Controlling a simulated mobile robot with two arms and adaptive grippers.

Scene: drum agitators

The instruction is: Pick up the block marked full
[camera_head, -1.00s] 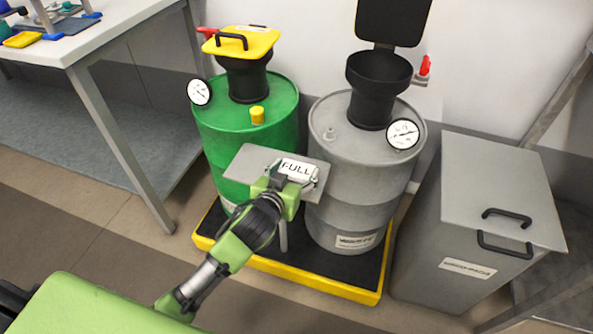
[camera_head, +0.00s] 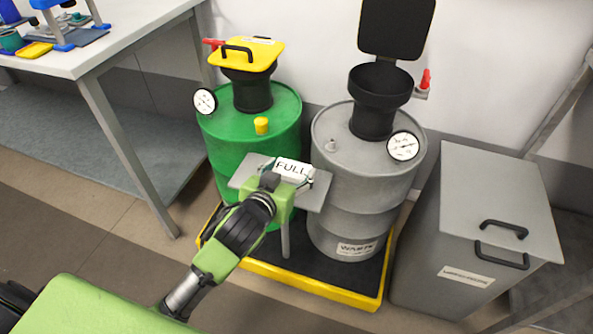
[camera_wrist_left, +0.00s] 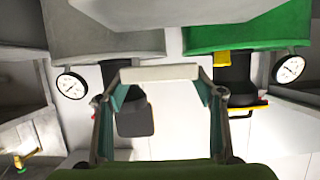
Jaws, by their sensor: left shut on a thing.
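The white block marked FULL (camera_head: 293,169) is held in my left gripper (camera_head: 284,178). In the head view it shows over the grey plate of a small stand (camera_head: 320,190), seemingly raised a little above it. In the left wrist view the pale block (camera_wrist_left: 160,73) spans the gap between the two fingertips of my left gripper (camera_wrist_left: 161,77), and the plate's pale surface (camera_wrist_left: 170,12) shows at the top edge. Part of the block's near side is hidden by the gripper. My right gripper is not in view.
A green drum (camera_head: 235,145) with a yellow lid (camera_head: 262,58) and a grey drum (camera_head: 335,190) with an open black funnel stand close behind the stand, on a yellow-edged pallet (camera_head: 300,284). A grey bin (camera_head: 425,225) is at the right, a white table (camera_head: 120,40) at the left.

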